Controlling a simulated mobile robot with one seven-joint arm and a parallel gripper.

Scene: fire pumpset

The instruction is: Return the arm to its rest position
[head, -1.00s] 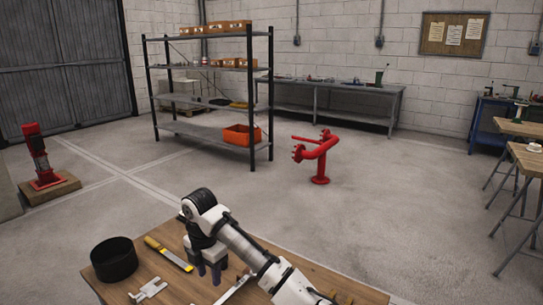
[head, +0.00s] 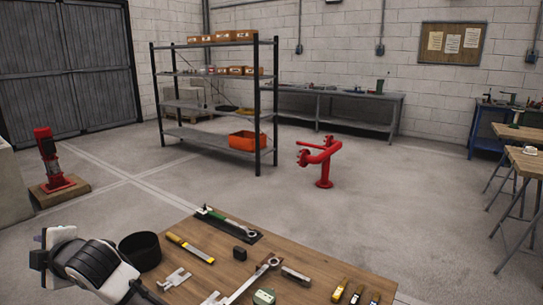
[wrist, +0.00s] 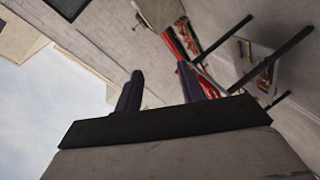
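My arm (head: 95,265) is folded at the lower left of the head view, its white and black wrist beside the black round bowl (head: 141,253) and partly in front of it. My gripper shows in the wrist view (wrist: 160,78) with its two dark fingers apart and nothing between them. In the head view its fingers are not clearly visible. The wrist view past the fingers shows a tilted view of wall, bright window or sky, and a shelf-like frame.
The wooden table (head: 215,280) carries a green-handled wrench (head: 226,221), a yellow-handled tool (head: 189,247), a small black block (head: 240,253), a steel wrench (head: 250,281) and several screwdrivers. Beyond are a red pipe stand (head: 324,165), a shelf rack (head: 210,137) and open floor.

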